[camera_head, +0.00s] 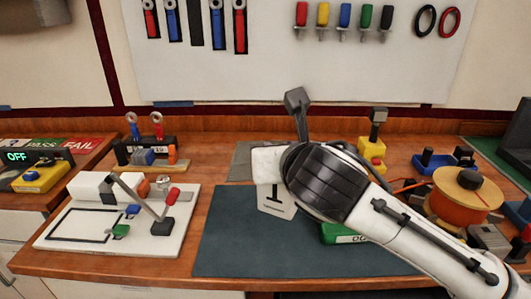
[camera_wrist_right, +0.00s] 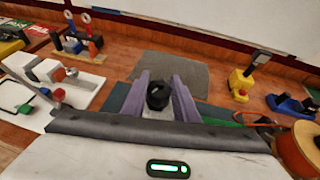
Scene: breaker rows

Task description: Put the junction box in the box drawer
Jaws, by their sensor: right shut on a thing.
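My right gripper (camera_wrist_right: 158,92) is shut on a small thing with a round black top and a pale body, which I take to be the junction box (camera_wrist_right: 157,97). It sits between the two purple fingers in the right wrist view. In the head view my white and black right arm reaches in from the lower right over the dark mat (camera_head: 225,240). The arm hides the fingers and the held thing there. I cannot tell its height above the mat. No open box drawer shows. My left gripper is not in view.
A white board with small parts (camera_head: 95,240) stands left of the mat. A yellow stand (camera_head: 372,152), an orange spool (camera_head: 463,196) and blue parts (camera_head: 437,161) stand to the right. A green object (camera_head: 342,236) is partly behind my arm. The mat's left part is clear.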

